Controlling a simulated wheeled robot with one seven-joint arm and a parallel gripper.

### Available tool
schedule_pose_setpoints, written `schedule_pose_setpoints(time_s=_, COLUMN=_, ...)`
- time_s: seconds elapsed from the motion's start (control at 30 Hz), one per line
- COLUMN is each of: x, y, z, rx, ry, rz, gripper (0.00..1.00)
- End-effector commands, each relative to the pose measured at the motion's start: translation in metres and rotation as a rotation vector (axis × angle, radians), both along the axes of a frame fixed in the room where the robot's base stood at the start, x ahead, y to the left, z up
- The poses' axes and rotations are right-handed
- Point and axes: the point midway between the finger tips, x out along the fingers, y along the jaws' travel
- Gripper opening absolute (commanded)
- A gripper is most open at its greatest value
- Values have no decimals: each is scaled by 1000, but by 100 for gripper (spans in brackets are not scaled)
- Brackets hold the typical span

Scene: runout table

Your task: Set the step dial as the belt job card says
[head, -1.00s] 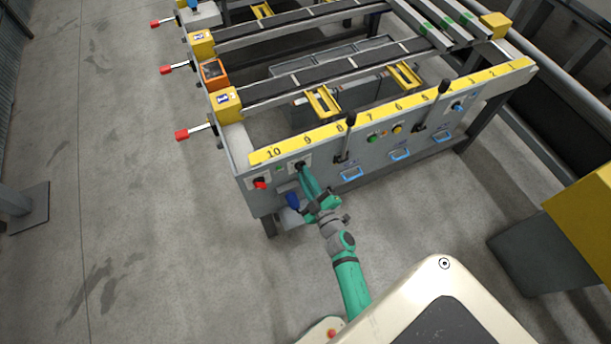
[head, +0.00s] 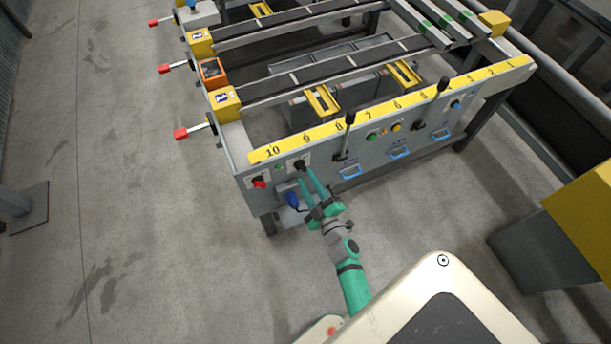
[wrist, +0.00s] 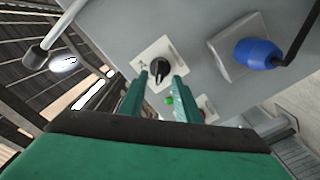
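The step dial seems to be the black knob (wrist: 159,68) on a white square plate in the wrist view; it also shows on the grey front panel in the head view (head: 299,165). Its pointer setting is too small to read. My gripper (wrist: 160,80) is open, its two green fingers apart with the knob between their tips in the wrist view. I cannot tell whether they touch it. In the head view my gripper (head: 306,176) is just below the knob. No belt job card is readable.
A blue plug (wrist: 257,53) with a black cable is to the right of the dial. A red switch (head: 260,183) and a green button are close by. Black levers (head: 349,120) stick up along the panel. The floor to the left is clear.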

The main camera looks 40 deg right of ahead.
Motion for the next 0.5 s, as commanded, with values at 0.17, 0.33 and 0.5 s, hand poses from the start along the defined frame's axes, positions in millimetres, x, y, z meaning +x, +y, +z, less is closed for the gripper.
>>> schedule_pose_setpoints(time_s=0.17, x=-33, y=6, z=-1, rx=0, ry=2, rz=-2, gripper=30)
schedule_pose_setpoints(time_s=0.33, x=-60, y=13, z=-1, rx=0, ry=2, rz=-2, gripper=30)
schedule_pose_setpoints(time_s=0.5, x=-74, y=17, z=0, rx=-1, ry=1, rz=-1, gripper=30)
